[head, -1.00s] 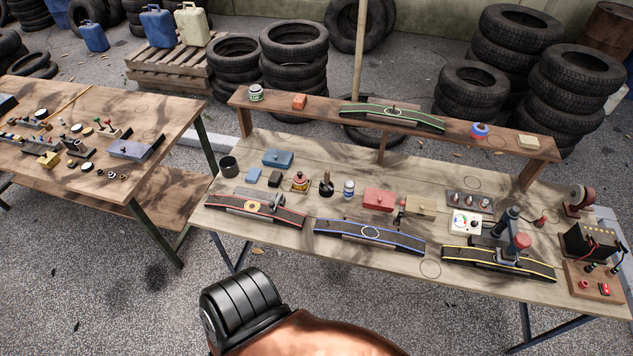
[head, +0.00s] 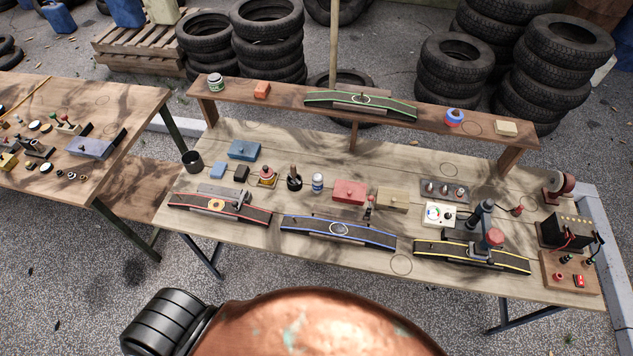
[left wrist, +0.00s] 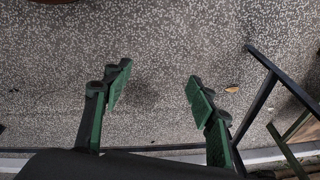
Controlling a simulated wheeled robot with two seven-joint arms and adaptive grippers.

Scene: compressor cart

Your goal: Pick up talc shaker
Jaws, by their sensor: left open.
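A small white bottle with a blue band (head: 318,183), which looks like the talc shaker, stands upright near the middle of the workbench in the head view. It is between a dark pot with a brown-handled tool (head: 294,180) and a red box (head: 349,192). A white jar with a green label (head: 215,82) stands on the raised shelf. My left gripper (left wrist: 158,88) shows in the left wrist view, open and empty, with its green fingers apart above the speckled ground. Neither gripper shows in the head view, and the bottle is not in the left wrist view.
The workbench (head: 375,272) holds red, blue and yellow edged ramps along its front. A wooden shelf (head: 290,107) runs along its back. A second table (head: 130,100) stands at the left. Tyre stacks (head: 268,40) stand behind. In the left wrist view, dark table legs (left wrist: 262,92) are at the right.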

